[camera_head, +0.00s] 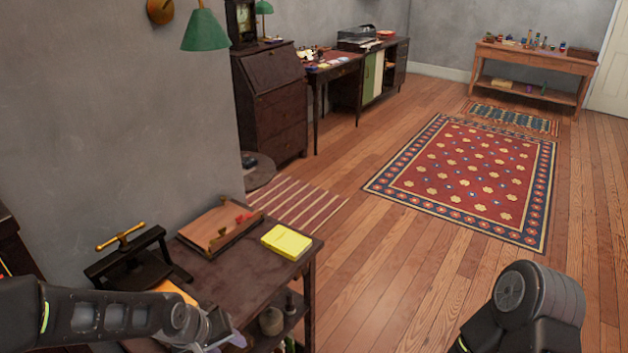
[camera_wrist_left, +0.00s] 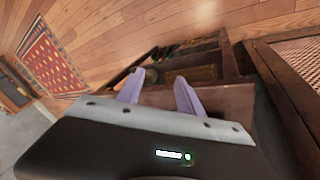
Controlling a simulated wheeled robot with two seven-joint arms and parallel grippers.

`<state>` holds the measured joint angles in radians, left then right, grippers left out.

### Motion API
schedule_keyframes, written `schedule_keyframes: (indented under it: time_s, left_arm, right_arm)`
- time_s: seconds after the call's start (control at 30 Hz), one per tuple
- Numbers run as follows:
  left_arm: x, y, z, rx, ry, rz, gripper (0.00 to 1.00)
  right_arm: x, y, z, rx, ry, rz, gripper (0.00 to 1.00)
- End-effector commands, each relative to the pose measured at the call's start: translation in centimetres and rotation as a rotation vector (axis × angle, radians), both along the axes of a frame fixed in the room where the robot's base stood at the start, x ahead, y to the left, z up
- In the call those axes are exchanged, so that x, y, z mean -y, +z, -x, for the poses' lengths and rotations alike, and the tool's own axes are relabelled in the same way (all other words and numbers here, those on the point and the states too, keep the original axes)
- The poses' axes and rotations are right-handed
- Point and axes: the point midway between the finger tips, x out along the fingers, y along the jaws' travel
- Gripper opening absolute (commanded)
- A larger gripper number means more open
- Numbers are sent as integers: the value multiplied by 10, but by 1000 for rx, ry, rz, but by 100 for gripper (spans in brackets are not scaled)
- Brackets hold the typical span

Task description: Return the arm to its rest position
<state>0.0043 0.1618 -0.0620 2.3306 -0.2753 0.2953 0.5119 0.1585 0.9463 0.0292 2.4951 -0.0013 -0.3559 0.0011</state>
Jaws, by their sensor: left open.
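My left arm comes in from the lower left in the head view, over the near end of a dark wooden table (camera_head: 262,283). My left gripper (camera_head: 222,338) is at the bottom of that view, by the table's near edge. In the left wrist view its two pale fingers (camera_wrist_left: 158,92) stand apart with nothing between them. Dark wooden furniture and a shelf lie beyond them. Whether the gripper touches the table I cannot tell. A black part of my right arm shows at the bottom right of the head view; its gripper is out of view.
The table holds a black press with a brass handle (camera_head: 121,238), a wooden board (camera_head: 219,228) and a yellow book (camera_head: 287,242). Items stand on its lower shelf. Open wooden floor (camera_head: 390,275) and a red rug (camera_head: 470,175) lie to the right.

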Motion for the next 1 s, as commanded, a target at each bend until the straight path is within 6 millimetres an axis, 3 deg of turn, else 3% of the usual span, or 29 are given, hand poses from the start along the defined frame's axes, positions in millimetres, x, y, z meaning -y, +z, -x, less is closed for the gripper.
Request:
schedule_keyframes:
  time_s: [0.17,0.27,0.4,0.5,0.6,0.7,1.0]
  left_arm:
    - [46,-77,14,64,-179,12,43]
    - [69,-132,47,52,-249,11,43]
    - [93,-191,114,-62,-270,38,43]
    - [104,-211,153,-153,-277,68,43]
    - [110,-221,175,-207,-285,86,43]
    - [111,-226,183,-226,-283,93,43]
    - [110,-225,182,-225,-281,92,43]
  right_arm:
    - [0,0,0,0,0,0,32]
    - [0,0,0,0,0,0,32]
    - [0,0,0,0,0,0,32]
    - [0,0,0,0,0,0,32]
    - [0,0,0,0,0,0,32]
    - [0,0,0,0,0,0,32]
    - [0,0,0,0,0,0,32]
